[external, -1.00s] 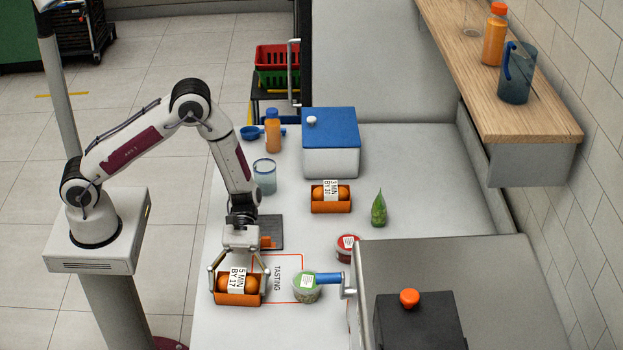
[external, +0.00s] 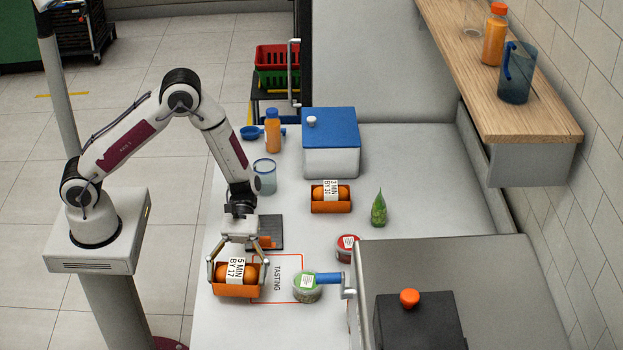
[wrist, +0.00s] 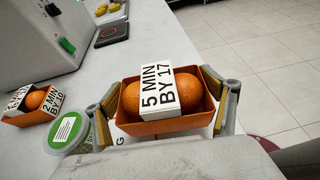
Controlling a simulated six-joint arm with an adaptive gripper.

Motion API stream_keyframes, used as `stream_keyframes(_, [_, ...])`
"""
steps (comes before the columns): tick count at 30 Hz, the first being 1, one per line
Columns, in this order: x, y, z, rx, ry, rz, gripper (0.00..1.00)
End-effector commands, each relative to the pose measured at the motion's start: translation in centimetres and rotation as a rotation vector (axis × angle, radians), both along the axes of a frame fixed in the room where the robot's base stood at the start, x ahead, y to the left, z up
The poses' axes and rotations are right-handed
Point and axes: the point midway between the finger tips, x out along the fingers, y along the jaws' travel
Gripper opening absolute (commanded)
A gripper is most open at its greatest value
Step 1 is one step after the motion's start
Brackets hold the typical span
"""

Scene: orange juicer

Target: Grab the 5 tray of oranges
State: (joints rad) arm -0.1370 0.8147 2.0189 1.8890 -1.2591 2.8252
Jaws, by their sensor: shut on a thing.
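The orange tray labelled "5 MIN BY 17" (external: 236,290) holds oranges under a white paper band at the front left of the counter. My gripper (external: 234,275) is shut on this tray, one finger at each end. In the wrist view the tray (wrist: 165,126) sits between the two fingers (wrist: 163,110), its label facing the camera. In the external view the tray looks slightly raised and tilted, but I cannot tell whether it is clear of the counter.
A green-lidded tub (external: 307,288) is close on the right, beside the red "TASTING" outline (external: 279,254). A red-lidded tub (external: 347,247), a glass (external: 265,176) and a blue-lidded box (external: 331,150) stand beyond.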

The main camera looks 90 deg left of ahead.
Motion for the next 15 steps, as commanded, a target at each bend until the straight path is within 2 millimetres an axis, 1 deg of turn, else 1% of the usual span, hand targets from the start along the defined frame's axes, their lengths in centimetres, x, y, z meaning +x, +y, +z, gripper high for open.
stream_keyframes(1, [0.0, 0.0, 0.8, 0.000, -0.002, 0.000, 0.57])
stream_keyframes(9, [0.0, 0.0, 3.9, 0.000, -0.002, 0.000, 0.57])
stream_keyframes(15, [0.0, 0.0, 5.4, -0.001, 0.000, 0.000, 0.57])
